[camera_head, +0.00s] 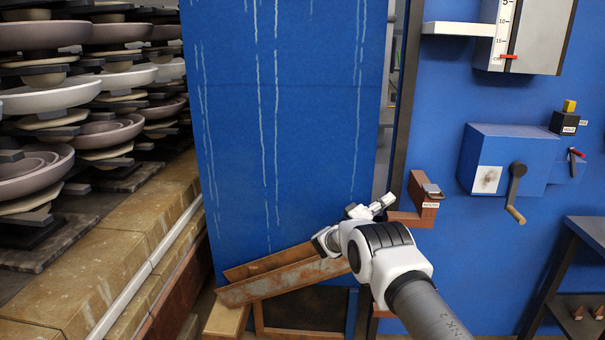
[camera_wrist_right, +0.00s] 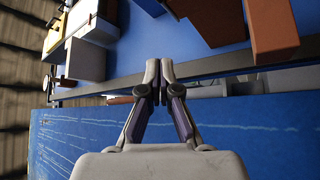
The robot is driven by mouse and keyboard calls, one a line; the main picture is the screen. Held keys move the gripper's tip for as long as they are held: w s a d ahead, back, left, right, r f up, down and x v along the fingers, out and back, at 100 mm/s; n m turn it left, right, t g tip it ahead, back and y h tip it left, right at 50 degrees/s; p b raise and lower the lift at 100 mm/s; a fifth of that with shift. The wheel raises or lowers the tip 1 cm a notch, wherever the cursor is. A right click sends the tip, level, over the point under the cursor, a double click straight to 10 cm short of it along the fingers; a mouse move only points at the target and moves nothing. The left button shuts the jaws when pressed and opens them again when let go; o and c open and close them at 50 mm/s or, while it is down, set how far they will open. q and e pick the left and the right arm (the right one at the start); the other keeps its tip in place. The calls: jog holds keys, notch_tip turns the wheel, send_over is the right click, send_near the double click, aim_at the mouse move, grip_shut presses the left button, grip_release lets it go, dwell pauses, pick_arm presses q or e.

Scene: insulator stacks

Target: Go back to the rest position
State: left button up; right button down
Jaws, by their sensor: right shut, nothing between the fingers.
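My right gripper (camera_head: 385,202) is in the lower middle of the head view, at the end of my white and grey arm coming in from the bottom right. It points toward the blue wall, just left of a brown bracket. The right wrist view shows the two fingers of this gripper (camera_wrist_right: 159,75) shut against each other with nothing between them. My left gripper is in neither view.
A rusty trough (camera_head: 285,283) slopes behind my forearm. The brown bracket (camera_head: 427,205) juts out close by. A blue box (camera_head: 508,155) with a crank (camera_head: 515,190) is on the right. Stacked insulators (camera_head: 85,100) fill the left. A streaked blue panel (camera_head: 290,120) stands behind.

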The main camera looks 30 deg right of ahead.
jog(key=a+f+n+t+y+p, duration=0.3)
jog(key=a+f+n+t+y, duration=0.3)
jog(key=a+f+n+t, duration=0.35)
jog(key=s+a+f+n+y+p, duration=0.1)
jog(key=s+a+f+n+y, duration=0.1)
jog(key=s+a+f+y, duration=0.5)
jog(key=s+a+f+n+y, duration=0.2)
jog(key=s+a+f, duration=0.3)
jog(key=f, duration=0.4)
jog(key=s+a+f+m+g+y, duration=0.1)
jog(key=s+a+m+g+y, duration=0.1)
jog(key=s, duration=0.8)
jog(key=s+a+f+m+g+y, duration=0.1)
jog(key=s+a+m+g, duration=0.3)
jog(key=s, duration=0.7)
jog(key=s+a+f+m+g+y, duration=0.2)
jog(key=s+a+m+g+y, duration=0.1)
jog(key=s, duration=0.7)
jog(key=a+g+y, duration=0.1)
jog(key=a+g, duration=0.1)
jog(key=shift+s+a, duration=0.2)
jog(key=shift+a, duration=0.1)
